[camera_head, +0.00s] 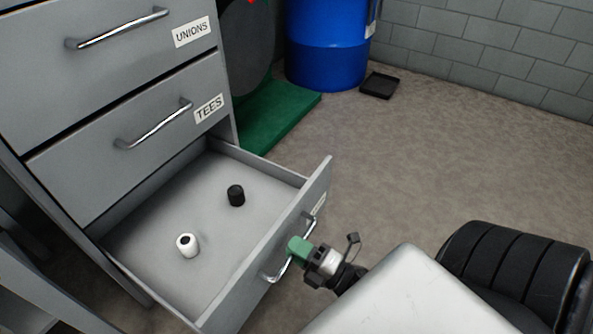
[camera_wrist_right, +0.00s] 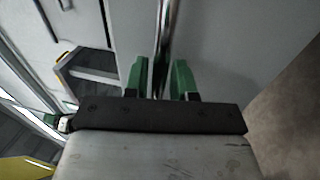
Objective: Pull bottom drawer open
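The grey bottom drawer (camera_head: 268,268) is pulled out of the cabinet, so its light floor shows. Its metal bar handle (camera_head: 277,273) is on the front face. My right gripper (camera_head: 299,250) is at this handle, with its green fingers around the bar. In the right wrist view the bar (camera_wrist_right: 162,35) runs between the two green fingers (camera_wrist_right: 160,80), which look closed on it. A white fitting (camera_head: 188,245) and a black fitting (camera_head: 236,195) sit apart inside the drawer. My left gripper is not seen in the head view.
Above are shut drawers labelled TEES (camera_head: 140,130) and UNIONS (camera_head: 110,60). A blue barrel (camera_head: 326,45), a green base (camera_head: 275,122) and a black tray (camera_head: 379,85) stand behind. The floor (camera_head: 440,160) to the right is clear.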

